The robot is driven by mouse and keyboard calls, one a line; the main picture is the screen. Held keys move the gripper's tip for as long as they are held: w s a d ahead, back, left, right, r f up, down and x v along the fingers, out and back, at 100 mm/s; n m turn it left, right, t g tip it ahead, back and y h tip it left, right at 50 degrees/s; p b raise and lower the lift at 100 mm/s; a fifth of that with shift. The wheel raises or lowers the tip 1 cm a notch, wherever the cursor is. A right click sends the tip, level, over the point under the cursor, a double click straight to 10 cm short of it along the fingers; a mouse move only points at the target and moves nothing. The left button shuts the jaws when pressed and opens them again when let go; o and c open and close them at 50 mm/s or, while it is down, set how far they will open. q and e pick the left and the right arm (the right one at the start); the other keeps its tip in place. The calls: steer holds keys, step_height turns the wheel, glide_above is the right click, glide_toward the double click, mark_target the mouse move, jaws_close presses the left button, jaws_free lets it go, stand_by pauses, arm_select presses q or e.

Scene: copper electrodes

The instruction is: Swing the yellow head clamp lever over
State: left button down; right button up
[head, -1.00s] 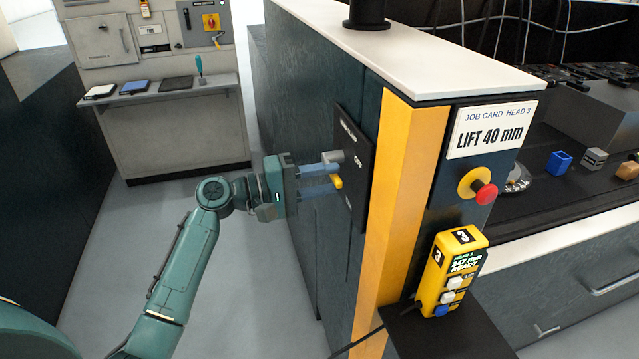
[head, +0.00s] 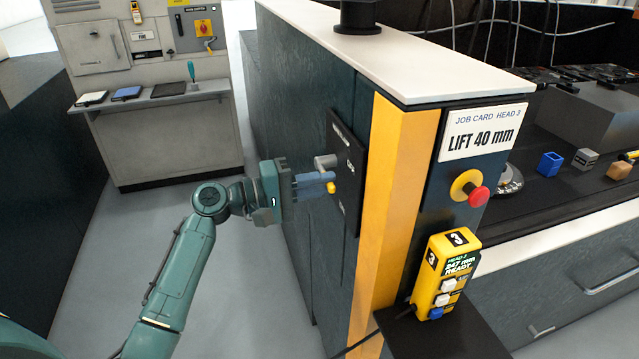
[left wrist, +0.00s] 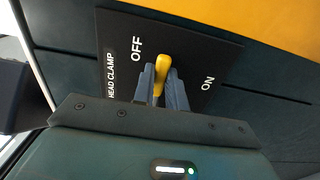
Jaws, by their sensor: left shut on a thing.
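The yellow head clamp lever (left wrist: 161,69) stands out from a black panel (left wrist: 115,30) marked HEAD CLAMP, with OFF and ON lettering. In the left wrist view its tip lies between the two words, nearer to OFF. In the head view only a bit of the yellow lever (head: 331,187) shows, beside a grey cylinder (head: 326,161). My left gripper (head: 318,181) reaches the panel from the left. Its blue-grey fingers (left wrist: 160,88) are closed on the lever, one on each side. My right gripper is not in view.
The panel sits on the side of a dark cabinet with a yellow corner post (head: 398,190). On its front are a red stop button (head: 478,197) and a yellow pendant (head: 444,270) on a black shelf. A grey bench (head: 160,95) stands behind; open floor lies between.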

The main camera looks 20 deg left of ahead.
arm_select(q)
steer(key=c, duration=1.4)
jaws_free()
steer(key=shift+c, duration=0.2)
steer(key=v, duration=0.6)
steer(key=shift+b, duration=0.35)
